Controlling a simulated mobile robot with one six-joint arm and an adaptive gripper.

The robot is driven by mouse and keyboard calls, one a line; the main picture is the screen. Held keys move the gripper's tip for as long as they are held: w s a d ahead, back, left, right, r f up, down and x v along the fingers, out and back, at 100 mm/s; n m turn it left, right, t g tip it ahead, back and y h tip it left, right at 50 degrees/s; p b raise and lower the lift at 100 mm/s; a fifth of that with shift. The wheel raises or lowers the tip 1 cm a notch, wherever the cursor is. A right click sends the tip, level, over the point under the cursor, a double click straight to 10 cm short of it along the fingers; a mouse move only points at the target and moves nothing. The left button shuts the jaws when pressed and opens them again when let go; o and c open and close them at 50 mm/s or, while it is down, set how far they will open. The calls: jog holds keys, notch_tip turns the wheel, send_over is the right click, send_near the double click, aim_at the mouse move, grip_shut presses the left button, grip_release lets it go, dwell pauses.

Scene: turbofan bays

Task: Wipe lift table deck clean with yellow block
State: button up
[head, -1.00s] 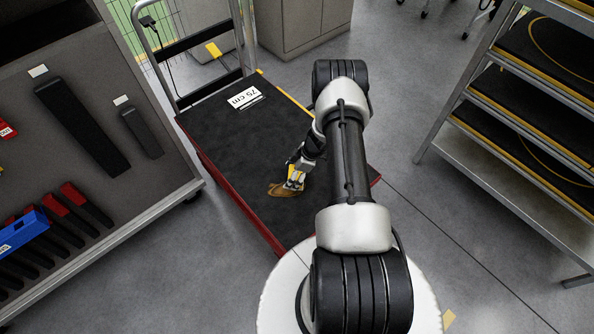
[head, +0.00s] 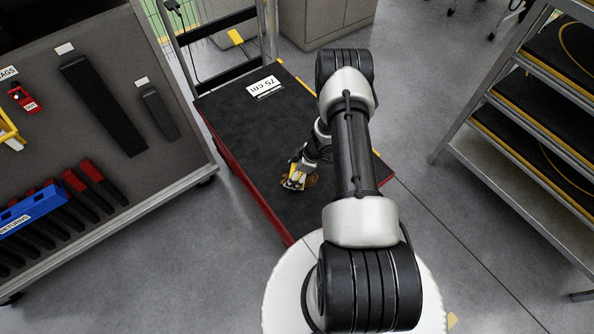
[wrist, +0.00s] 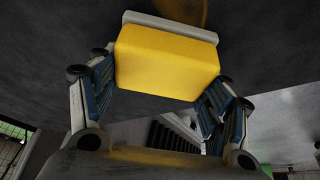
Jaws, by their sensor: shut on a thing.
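The lift table deck (head: 250,125) is a dark top with red sides, in the middle of the head view. A brown stain (head: 309,179) shows on it beside my gripper (head: 297,181), partly hidden behind the gripper. The wrist view shows a brown patch (wrist: 190,10) at the top edge, just beyond the block. The yellow block (wrist: 168,62) with a pale strip along one edge sits between my fingers, and my gripper is shut on it. It is low at the deck; I cannot tell whether it touches.
A tool board with a blue bin (head: 32,208) stands at the left. A metal shelf rack (head: 500,140) stands at the right. Grey floor lies between.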

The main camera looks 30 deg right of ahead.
aim_at(272, 186)
jog(key=shift+a, duration=1.6)
jog(key=shift+s+a+f+b, duration=0.1)
jog(key=shift+a+b, duration=0.05)
jog(key=shift+a, duration=0.75)
jog(key=shift+s+a+b, duration=0.1)
jog(key=shift+a+b, duration=0.05)
jog(key=shift+a, duration=0.75)
jog(key=shift+w+a+p, duration=0.1)
jog(key=shift+w+p, duration=0.2)
jog(key=shift+w, duration=0.45)
jog(key=shift+w+d+r+p, duration=0.1)
jog(key=shift+d+p, duration=0.1)
jog(key=shift+d, duration=0.75)
jog(key=shift+w+d+r+p, duration=0.1)
jog(key=shift+d+p, duration=0.05)
jog(key=shift+d, duration=0.8)
jog(key=shift+d+f, duration=0.15)
jog(key=shift+d, duration=1.55)
jog(key=shift+w+d+b, duration=0.1)
jog(key=shift+d+b, duration=0.6)
jog(key=shift+d, duration=1.3)
jog(key=shift+d+b, duration=0.6)
jog(key=shift+d, duration=1.2)
